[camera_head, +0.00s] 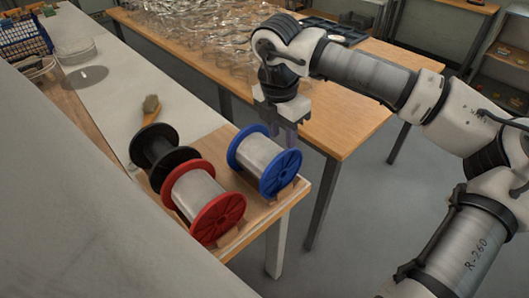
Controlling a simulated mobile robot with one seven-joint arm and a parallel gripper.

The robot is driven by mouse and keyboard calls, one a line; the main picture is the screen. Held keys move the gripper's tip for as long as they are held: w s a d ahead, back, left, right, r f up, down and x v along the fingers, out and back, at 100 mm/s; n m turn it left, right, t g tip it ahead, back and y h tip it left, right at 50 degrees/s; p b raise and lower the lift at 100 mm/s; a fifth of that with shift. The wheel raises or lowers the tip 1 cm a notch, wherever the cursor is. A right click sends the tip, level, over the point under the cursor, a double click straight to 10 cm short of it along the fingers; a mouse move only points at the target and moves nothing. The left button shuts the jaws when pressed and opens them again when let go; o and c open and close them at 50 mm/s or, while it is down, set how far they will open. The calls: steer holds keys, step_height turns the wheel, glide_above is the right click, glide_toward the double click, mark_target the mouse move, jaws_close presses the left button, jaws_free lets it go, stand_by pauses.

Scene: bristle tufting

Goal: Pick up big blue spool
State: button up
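The big blue spool (262,158) has blue flanges and a pale grey wound core. It lies on its side at the right end of the wooden board, beside the red spool (203,200). A black spool (160,153) lies behind the red one to the left. My gripper (289,138) points down above the blue spool's right side, near its far flange. Its fingers look apart from each other, with nothing clearly between them. Whether they touch the spool I cannot tell.
A brush (151,108) lies on the white worktop (115,98). A wooden table (350,115) with glassy, clear items (215,45) stands behind. A blue wire basket (24,38) is at the far left. Grey floor (370,200) is open at the right.

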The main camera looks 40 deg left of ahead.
mark_target(283, 153)
steer(key=shift+w+d+f+p, duration=0.1)
steer(key=shift+f+p, duration=1)
steer(key=shift+f, duration=1.7)
jaws_close()
steer(key=shift+r, duration=0.1)
